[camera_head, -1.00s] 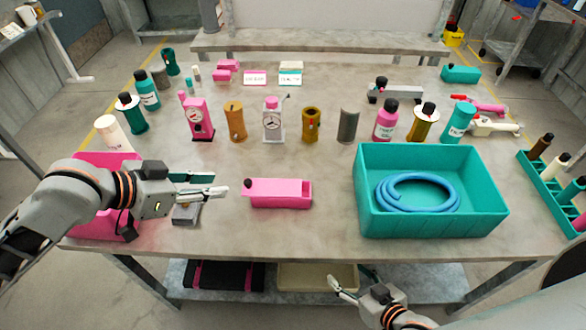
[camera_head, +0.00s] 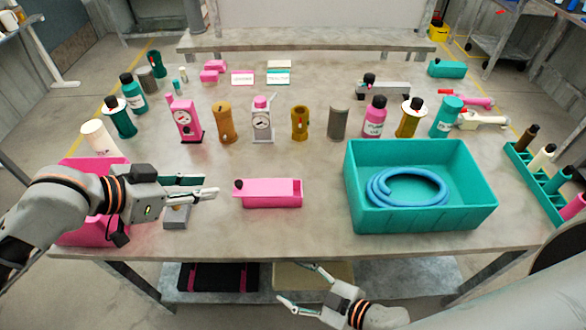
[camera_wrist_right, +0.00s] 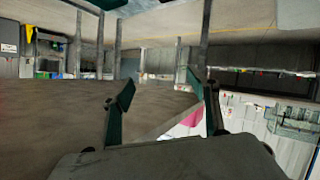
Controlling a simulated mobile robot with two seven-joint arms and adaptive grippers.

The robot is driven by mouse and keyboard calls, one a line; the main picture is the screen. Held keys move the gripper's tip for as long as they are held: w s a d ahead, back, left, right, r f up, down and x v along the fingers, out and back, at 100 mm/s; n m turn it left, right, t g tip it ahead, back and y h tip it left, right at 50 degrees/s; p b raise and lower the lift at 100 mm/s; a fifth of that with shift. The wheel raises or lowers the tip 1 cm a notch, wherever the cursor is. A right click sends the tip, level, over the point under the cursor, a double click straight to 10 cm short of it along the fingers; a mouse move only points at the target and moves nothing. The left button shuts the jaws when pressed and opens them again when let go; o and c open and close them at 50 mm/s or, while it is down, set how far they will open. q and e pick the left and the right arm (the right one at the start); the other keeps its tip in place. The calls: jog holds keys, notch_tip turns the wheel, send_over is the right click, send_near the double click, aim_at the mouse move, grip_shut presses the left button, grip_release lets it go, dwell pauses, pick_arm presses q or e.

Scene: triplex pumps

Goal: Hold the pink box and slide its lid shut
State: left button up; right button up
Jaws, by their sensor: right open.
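The pink box (camera_head: 270,200) stands on the table near its front edge, in the middle of the head view. Its pink lid (camera_head: 262,187) covers most of the top and leaves an opening at the right end; a dark knob sits at the lid's left end. My left gripper (camera_head: 208,187) is just left of the box, apart from it, with its fingers spread and nothing between them. My right gripper (camera_head: 300,284) is low in front of the table's front edge, open and empty. The right wrist view shows its two spread fingers (camera_wrist_right: 165,115) with the box not recognisable.
A teal bin (camera_head: 420,215) with a coiled blue hose (camera_head: 408,188) stands right of the box. A pink bin (camera_head: 80,232) is at the left behind my left arm. A small grey block (camera_head: 176,216) lies under my left gripper. Several bottles and pumps stand farther back.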

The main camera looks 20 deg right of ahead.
jog(key=s+a+r+n+g+y, duration=0.35)
jog(key=a+r+n+y, duration=0.25)
jog(key=a+r+n, duration=0.65)
jog(key=w+a+r+n+g+y, duration=0.2)
jog(key=w+r+n+g, duration=0.2)
jog(key=r+n, duration=0.55)
jog(key=w+a+r+n+g+y, duration=0.1)
jog(key=w+r+n+g, duration=0.3)
jog(key=r+n, duration=0.6)
jog(key=n+t+h, duration=0.2)
jog(key=n+h, duration=0.5)
jog(key=h, duration=0.7)
send_over(282, 187)
jog(key=d, duration=0.3)
jog(key=f, duration=0.9)
jog(key=shift+s+a+f, duration=0.2)
jog(key=shift+s+f, duration=0.1)
jog(key=shift+f, duration=0.1)
jog(key=shift+x, duration=3.8)
jog(key=shift+w+a+r, duration=0.1)
jog(key=shift+w+a, duration=0.05)
